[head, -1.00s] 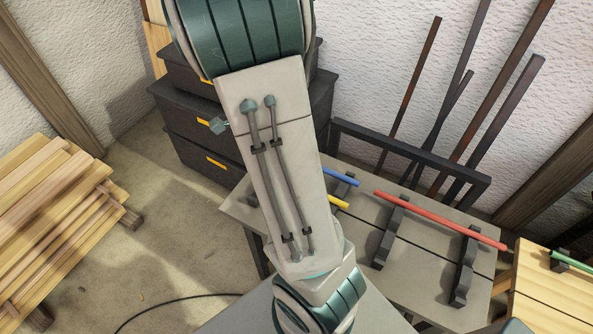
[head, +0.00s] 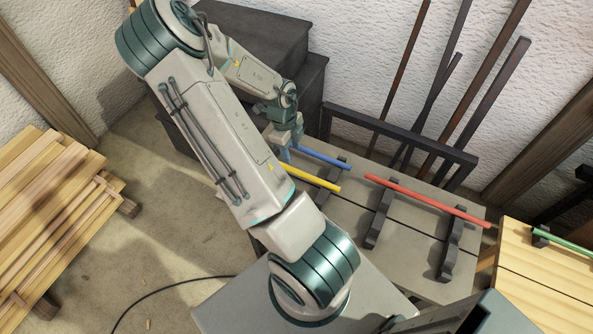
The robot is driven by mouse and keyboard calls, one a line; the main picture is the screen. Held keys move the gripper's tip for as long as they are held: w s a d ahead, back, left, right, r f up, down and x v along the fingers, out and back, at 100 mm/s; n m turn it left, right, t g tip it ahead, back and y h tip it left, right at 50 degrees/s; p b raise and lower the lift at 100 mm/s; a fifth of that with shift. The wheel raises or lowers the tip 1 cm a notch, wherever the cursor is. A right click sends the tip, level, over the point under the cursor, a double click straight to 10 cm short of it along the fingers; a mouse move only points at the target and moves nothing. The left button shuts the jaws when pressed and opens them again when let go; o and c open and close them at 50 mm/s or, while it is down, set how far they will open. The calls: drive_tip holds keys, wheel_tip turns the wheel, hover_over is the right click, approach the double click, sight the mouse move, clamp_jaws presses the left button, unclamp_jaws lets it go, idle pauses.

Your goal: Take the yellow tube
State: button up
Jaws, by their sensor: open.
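The yellow tube (head: 316,180) lies on a dark notched rest on the grey table in the head view. Its right end shows, and its left part is hidden behind my arm. My gripper (head: 286,157) points down near the left end of the blue tube, a little beyond the yellow tube in the picture. It is open, and I see nothing between its fingers. The height of its fingertips above the tubes is hard to tell.
A blue tube (head: 324,158) lies close beyond the yellow one. A red tube (head: 425,200) spans two dark rests (head: 378,214) to the right. A green tube (head: 562,243) lies on a wooden table. Dark laths (head: 495,110) lean on the wall behind a dark rail.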

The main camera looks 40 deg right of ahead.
sight(296, 169)
wheel_tip(296, 169, down, 2)
drive_tip(key=shift+s, duration=0.15)
drive_tip(key=f, duration=0.1)
drive_tip(key=s+f, duration=0.1)
drive_tip(key=f, duration=0.2)
drive_tip(key=shift+s+f, duration=0.3)
drive_tip(key=shift+f, duration=0.35)
drive_tip(key=shift+c, duration=0.3)
clamp_jaws()
